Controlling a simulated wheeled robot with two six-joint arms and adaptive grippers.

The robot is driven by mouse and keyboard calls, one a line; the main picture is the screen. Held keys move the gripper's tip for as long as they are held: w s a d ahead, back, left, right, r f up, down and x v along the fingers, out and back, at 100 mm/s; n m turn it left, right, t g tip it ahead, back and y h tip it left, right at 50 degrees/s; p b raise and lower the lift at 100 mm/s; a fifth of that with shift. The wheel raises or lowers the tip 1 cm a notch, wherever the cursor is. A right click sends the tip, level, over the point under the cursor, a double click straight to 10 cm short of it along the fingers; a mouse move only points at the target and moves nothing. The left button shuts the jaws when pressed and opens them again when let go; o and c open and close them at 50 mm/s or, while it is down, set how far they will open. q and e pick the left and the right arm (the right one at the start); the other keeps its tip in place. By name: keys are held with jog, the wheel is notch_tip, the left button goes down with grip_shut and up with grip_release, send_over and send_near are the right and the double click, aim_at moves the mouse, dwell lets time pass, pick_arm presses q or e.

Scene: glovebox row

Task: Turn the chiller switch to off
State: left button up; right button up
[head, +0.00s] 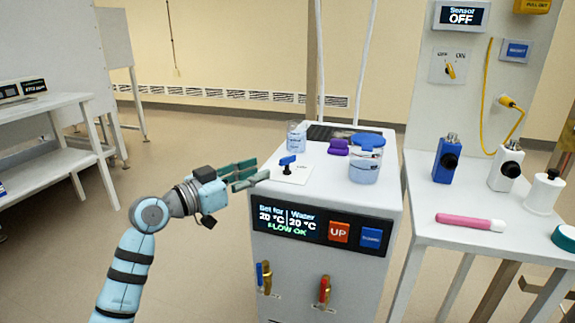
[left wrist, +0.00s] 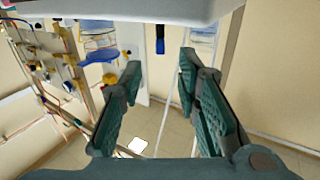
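The chiller is a white cabinet (head: 330,280) with a lit front display reading set 20 °C, water 20 °C and flow OK. On its top, near the left edge, lies a white plate (head: 291,174) with a blue-handled switch (head: 288,160); the plate's lettering is too small to read. My left gripper (head: 257,170) is open and empty at the cabinet's left edge, its fingers pointing at the switch, apart from it. In the left wrist view, a blue handle (left wrist: 160,40) shows beyond the gap between the open fingers (left wrist: 161,72). My right gripper is not in view.
A small beaker (head: 296,137), a purple object (head: 338,147) and a larger beaker (head: 364,168) with a blue top stand on the cabinet. Two valves (head: 324,290) stick out of its front.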

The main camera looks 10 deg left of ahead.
aim_at(280, 164)
pick_arm(q)
jog(key=b+x, duration=0.2)
jog(key=x, duration=0.7)
jog(key=shift+w+d+f, duration=0.1)
jog(key=shift+f, duration=0.05)
jog(key=shift+w+d, duration=0.25)
jog(key=shift+w, duration=0.1)
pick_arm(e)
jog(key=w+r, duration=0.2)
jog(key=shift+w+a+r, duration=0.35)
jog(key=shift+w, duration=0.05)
pick_arm(q)
grip_shut()
